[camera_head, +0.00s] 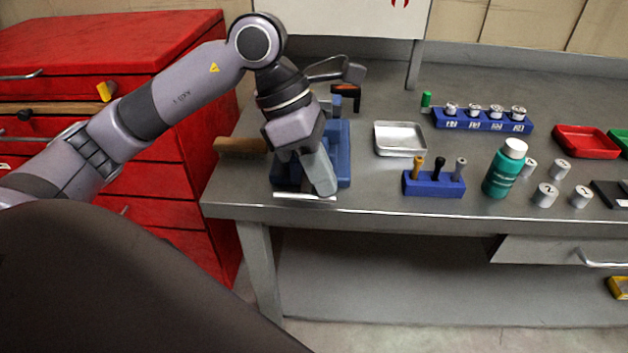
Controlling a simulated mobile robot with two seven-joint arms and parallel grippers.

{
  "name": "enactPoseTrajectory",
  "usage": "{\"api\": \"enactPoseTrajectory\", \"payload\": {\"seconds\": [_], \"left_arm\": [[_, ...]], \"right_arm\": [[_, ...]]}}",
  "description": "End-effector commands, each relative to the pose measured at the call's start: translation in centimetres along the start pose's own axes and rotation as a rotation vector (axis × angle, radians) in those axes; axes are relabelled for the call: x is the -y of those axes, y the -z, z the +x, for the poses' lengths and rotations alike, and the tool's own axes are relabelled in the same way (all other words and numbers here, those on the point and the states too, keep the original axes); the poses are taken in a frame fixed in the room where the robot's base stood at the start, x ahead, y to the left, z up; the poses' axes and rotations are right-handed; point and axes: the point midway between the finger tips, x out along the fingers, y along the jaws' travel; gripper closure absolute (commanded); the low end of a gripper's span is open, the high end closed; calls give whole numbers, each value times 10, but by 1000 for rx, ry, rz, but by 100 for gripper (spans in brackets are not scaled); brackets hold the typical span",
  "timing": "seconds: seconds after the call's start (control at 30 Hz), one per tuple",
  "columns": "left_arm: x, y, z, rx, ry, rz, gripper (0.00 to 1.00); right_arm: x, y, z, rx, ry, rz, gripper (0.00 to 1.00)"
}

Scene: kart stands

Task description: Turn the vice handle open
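The blue vice (343,160) stands at the left front of the grey workbench, partly hidden behind my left gripper. Its handle (298,196), a thin silver bar, lies about level across the vice's front, near the bench edge. My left gripper (322,190) reaches down over the vice from the left. Its fingertips are at the handle, near the bar's right part. I cannot tell whether they touch it or how far apart the fingers are. My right gripper is not in view.
A wooden-handled tool (240,145) lies left of the vice. Right of it are a metal tray (400,139), a blue holder (433,184), a green bottle (505,168) and loose metal cylinders (545,195). A red cabinet (180,180) stands at left.

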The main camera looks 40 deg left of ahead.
Motion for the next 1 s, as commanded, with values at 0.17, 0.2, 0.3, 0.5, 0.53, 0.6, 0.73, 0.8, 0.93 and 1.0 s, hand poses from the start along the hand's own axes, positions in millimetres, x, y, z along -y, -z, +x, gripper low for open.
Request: {"api": "enactPoseTrajectory", "payload": {"seconds": [0.17, 0.2, 0.3, 0.5, 0.53, 0.6, 0.73, 0.8, 0.93, 1.0], "left_arm": [[4, 3, 14, -17, 26, -2, 100], [4, 3, 14, -17, 26, -1, 100], [4, 3, 14, -17, 26, -1, 100], [4, 1, 7, -16, 24, 0, 100], [4, 0, 4, -15, 22, 0, 100], [4, -3, -7, -11, 17, 0, 100], [4, -11, -35, 0, 4, 0, 100], [3, -16, -48, 8, -4, 2, 100], [1, -27, -71, 9, -5, 3, 100], [1, -33, -84, 10, -5, 3, 100]], "right_arm": [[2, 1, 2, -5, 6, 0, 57], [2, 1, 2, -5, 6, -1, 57], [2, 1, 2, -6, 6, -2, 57], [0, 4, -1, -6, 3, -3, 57], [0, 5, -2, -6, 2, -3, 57], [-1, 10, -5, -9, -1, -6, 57], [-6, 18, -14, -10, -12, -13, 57], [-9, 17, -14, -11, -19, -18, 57], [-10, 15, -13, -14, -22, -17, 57], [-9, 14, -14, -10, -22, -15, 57]]}}
